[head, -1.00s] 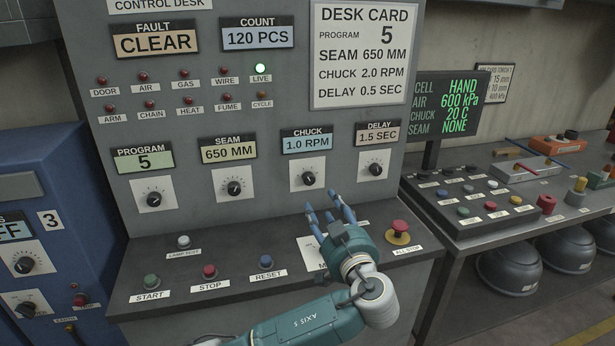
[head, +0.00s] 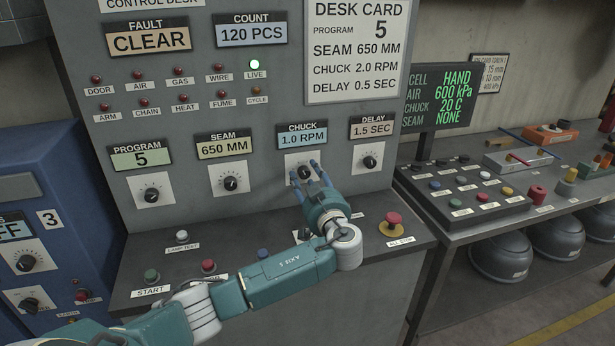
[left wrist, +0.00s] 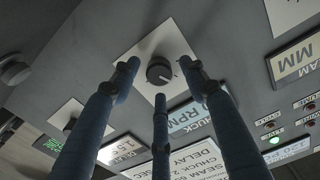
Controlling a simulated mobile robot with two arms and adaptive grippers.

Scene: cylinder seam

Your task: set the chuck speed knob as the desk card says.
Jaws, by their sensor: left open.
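The chuck knob (head: 305,173) is a black dial on a white plate, under a display (head: 302,137) reading CHUCK 1.0 RPM. The desk card (head: 359,50) reads program 5, seam 650 mm, chuck 2.0 rpm, delay 0.5 sec. My left gripper (head: 307,180) is open in front of the chuck knob, its blue fingers partly covering the plate. In the left wrist view, the knob (left wrist: 159,71) sits between the spread fingers (left wrist: 162,80), which appear not to touch it. My right gripper is not in view.
The seam knob (head: 231,183) is to the left and the delay knob (head: 370,162) to the right, both close by. A red all-stop button (head: 393,220) stands on the ledge below. A button box (head: 465,190) sits on the bench at right.

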